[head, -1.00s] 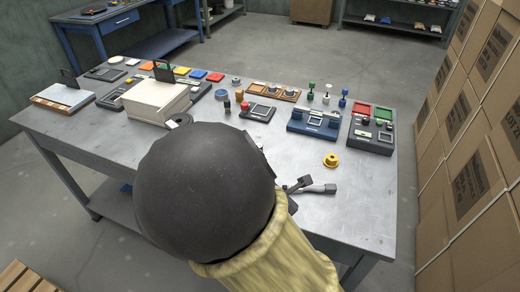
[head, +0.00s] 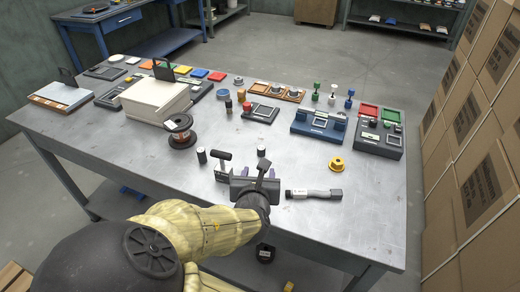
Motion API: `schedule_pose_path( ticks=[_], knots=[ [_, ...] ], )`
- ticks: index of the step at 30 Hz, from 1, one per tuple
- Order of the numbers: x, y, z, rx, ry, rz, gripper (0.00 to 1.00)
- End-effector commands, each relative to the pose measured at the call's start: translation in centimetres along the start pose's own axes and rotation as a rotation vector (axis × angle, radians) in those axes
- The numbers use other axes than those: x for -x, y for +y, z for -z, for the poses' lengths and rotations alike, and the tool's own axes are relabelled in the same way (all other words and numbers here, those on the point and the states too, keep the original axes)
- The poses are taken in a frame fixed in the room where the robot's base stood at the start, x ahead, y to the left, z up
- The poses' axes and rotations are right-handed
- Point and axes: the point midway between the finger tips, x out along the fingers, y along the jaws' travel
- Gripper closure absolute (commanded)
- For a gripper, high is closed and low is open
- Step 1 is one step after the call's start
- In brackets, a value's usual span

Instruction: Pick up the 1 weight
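No number can be read on any object, so I cannot tell for sure which is the 1 weight. Two small dark cylinders stand on the workbench: one on the left (head: 202,156) and one on the right (head: 262,151). Both look like possible weights. My gripper (head: 255,171) is over the front part of the bench, just nearer than the right cylinder. Its fingers look apart, with nothing seen between them.
A copper spool (head: 180,131) stands left of my gripper. A grey-handled tool (head: 314,194) lies to its right, with a yellow knob (head: 336,164) beyond. Blue (head: 318,123) and dark (head: 375,138) fixtures stand behind. Stacked cartons (head: 470,130) border the right side.

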Motion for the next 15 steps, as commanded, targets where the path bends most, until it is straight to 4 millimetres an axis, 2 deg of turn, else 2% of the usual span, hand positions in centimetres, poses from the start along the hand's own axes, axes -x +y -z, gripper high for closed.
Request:
schedule_pose_path(
  ticks=[3,12,15],
  knots=[
    [-0.2,0.2,-0.5,0.008,-0.003,-0.004,0.49],
    [-1.5,0.4,0.0,0.007,0.010,-0.013,0.49],
    [-3.2,0.5,0.6,0.003,0.007,-0.015,0.49]
  ],
)
